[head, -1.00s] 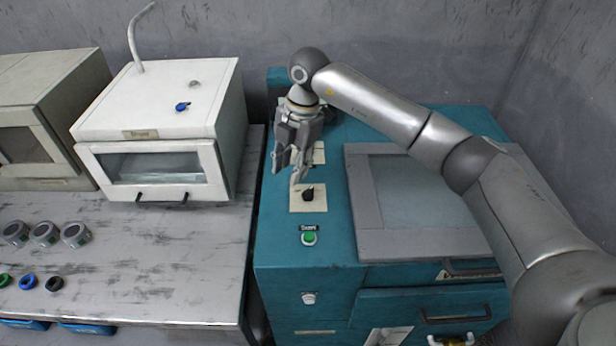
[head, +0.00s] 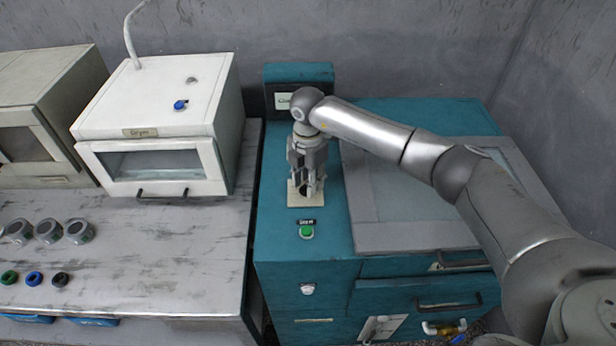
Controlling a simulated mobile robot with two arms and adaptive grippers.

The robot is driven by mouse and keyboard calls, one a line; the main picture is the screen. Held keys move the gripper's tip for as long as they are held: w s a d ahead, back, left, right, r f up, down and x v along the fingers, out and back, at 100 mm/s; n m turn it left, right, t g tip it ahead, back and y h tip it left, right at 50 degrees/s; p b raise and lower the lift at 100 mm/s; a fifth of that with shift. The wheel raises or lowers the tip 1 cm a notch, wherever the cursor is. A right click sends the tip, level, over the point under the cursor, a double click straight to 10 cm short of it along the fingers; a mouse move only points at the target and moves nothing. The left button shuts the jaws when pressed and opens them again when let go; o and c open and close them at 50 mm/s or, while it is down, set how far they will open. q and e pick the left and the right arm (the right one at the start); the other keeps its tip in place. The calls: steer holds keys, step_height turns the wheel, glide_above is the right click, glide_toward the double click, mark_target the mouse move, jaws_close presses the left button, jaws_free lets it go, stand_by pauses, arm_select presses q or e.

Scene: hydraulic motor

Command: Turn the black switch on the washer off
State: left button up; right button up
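The washer (head: 275,243) is the teal machine in the middle and right of the head view. The black switch (head: 304,191) sits on a cream plate (head: 304,202) on the washer's top left part and is mostly hidden by my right gripper. My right gripper (head: 307,190) points down over the plate, its fingers on either side of the switch. Whether the fingers touch the switch I cannot tell. My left gripper is not in view.
A green button (head: 306,232) with a small label is just in front of the plate. A grey-framed lid (head: 410,200) lies to its right. A white oven-like box (head: 160,130) stands on the metal bench (head: 150,260) at left.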

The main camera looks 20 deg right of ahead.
jaws_close()
stand_by(0.4)
